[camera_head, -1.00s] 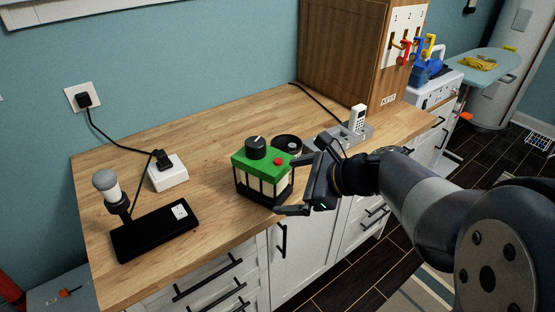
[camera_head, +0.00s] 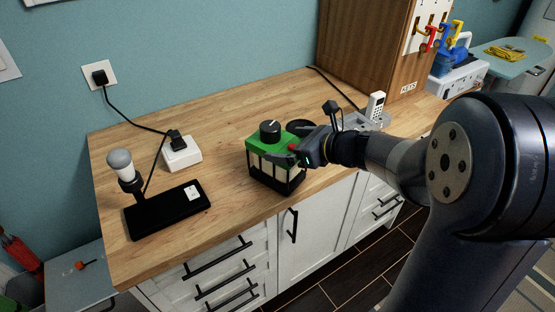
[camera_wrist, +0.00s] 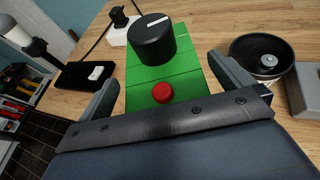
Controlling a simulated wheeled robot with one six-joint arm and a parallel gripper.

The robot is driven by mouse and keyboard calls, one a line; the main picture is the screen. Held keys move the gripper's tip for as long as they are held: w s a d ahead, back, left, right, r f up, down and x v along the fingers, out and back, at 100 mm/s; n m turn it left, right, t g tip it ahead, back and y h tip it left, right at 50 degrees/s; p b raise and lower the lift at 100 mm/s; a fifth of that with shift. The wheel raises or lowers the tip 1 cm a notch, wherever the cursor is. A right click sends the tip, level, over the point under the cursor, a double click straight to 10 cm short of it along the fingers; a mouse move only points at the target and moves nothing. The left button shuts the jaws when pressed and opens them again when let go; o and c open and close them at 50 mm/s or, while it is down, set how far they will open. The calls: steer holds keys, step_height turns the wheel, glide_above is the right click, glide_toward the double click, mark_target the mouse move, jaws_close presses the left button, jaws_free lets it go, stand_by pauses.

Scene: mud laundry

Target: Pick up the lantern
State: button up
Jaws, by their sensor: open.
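The lantern (camera_head: 262,163) has a green top, a black knob, a red button, pale side panels and a black frame. It stands upright on the wooden counter near the front edge. My gripper (camera_head: 298,147) is at the lantern's right side, close to its top. In the wrist view the lantern's green top (camera_wrist: 150,72) lies ahead, between my gripper's open fingers (camera_wrist: 168,85), with the red button near the palm. The fingers stand apart on either side. I cannot tell whether either finger touches the lantern.
A black round dish (camera_wrist: 262,56) is right of the lantern. A cordless phone (camera_head: 375,106) stands behind my wrist. A black base with a bulb (camera_head: 167,210) and a white socket box (camera_head: 182,153) are to the left. A wooden key cabinet (camera_head: 365,50) stands at the back.

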steer(key=shift+x, duration=1.35)
steer(key=shift+c, duration=0.4)
steer(key=c, duration=1.7)
